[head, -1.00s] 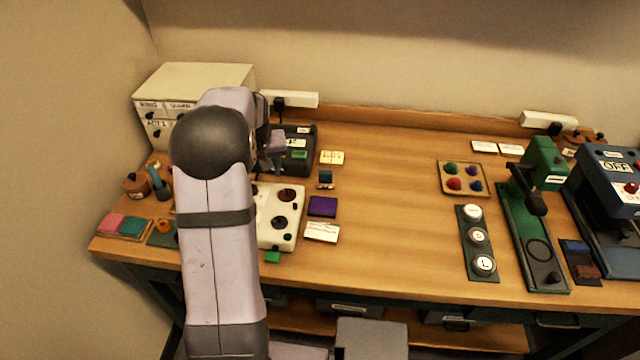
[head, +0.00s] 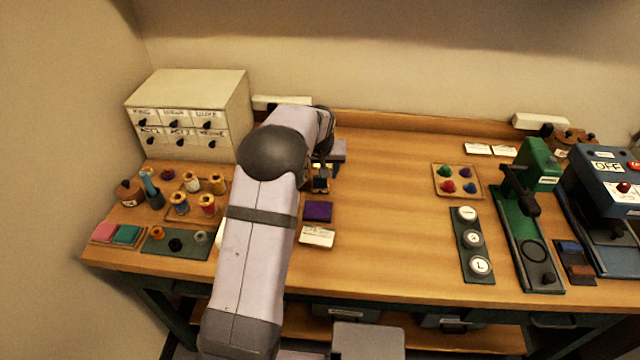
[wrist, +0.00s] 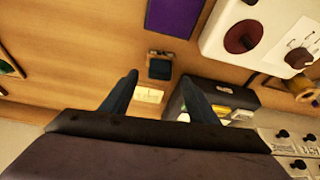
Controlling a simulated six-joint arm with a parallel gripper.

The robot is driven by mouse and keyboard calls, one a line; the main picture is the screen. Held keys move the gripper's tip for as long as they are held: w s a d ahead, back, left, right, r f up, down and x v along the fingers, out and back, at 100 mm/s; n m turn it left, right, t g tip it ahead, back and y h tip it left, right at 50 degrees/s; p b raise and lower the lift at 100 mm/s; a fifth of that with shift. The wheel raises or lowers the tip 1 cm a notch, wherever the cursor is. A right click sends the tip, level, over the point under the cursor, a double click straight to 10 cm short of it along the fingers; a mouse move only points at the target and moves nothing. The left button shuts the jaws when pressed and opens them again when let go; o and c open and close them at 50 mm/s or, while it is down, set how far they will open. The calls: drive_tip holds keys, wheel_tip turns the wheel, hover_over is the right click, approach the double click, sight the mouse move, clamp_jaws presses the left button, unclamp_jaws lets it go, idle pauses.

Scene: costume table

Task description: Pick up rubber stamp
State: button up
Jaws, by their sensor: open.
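A small dark teal block with a wooden edge, which looks like the rubber stamp (wrist: 159,68), sits on the table in the wrist view. It also shows in the head view (head: 320,184), just behind the purple pad and partly covered by my gripper. My gripper (wrist: 159,80) is open and empty. Its two fingers point towards the stamp, which appears centred between and slightly beyond the fingertips. In the head view my arm hides most of the gripper (head: 321,172), so its exact height above the stamp cannot be told.
The purple pad (head: 318,211) and a white card (head: 317,236) lie in front of the stamp. A cream card (wrist: 148,95) and a dark box (wrist: 225,98) are close to the fingers. The table's middle, to the right, is clear.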

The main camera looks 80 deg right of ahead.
sight(320, 184)
drive_tip(key=shift+p+x, duration=1.6)
drive_tip(key=shift+x, duration=1)
drive_tip(key=c, duration=0.9)
